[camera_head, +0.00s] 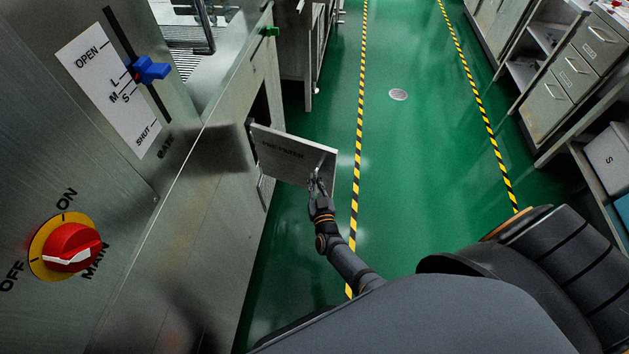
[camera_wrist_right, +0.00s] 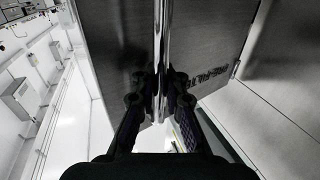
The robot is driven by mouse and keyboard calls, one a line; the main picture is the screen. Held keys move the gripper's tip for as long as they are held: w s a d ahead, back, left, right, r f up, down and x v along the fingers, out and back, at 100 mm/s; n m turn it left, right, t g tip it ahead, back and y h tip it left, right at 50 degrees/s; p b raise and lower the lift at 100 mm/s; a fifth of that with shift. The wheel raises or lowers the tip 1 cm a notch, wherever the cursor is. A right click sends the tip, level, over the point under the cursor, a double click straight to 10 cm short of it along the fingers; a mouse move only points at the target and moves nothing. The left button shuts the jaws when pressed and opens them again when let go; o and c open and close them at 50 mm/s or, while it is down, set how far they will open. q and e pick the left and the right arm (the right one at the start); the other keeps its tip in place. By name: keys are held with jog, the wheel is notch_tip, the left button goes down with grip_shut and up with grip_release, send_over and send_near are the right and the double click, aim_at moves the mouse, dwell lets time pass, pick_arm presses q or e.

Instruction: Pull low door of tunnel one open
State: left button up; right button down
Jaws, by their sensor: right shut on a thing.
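The low door (camera_head: 285,155) is a grey metal panel with "PRE-FILTER" lettering. It stands swung out from the side of the steel washer (camera_head: 228,110), with a dark opening behind its hinge side. My right gripper (camera_head: 317,182) is at the door's free end, low down. In the right wrist view the gripper (camera_wrist_right: 160,88) is shut on the bright vertical bar or edge of the door (camera_wrist_right: 205,50), with fingers on both sides. My left gripper is not in view.
A blue gate lever (camera_head: 150,69) and a red main switch (camera_head: 72,246) are on the washer's near panel. Green floor (camera_head: 420,150) with yellow-black stripes is clear to the right of the door. Drawer cabinets (camera_head: 570,75) line the far right.

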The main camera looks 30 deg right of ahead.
jog(key=shift+s+d+f, duration=0.1)
jog(key=shift+s+f, duration=0.1)
jog(key=shift+s, duration=0.05)
jog(key=c, duration=1.8)
grip_release()
jog(key=shift+c, duration=0.2)
jog(key=o, duration=0.4)
jog(key=shift+s+d+r, duration=0.1)
jog(key=shift+s, duration=0.05)
jog(key=shift+o, duration=0.2)
jog(key=v, duration=1.1)
jog(key=shift+s, duration=0.4)
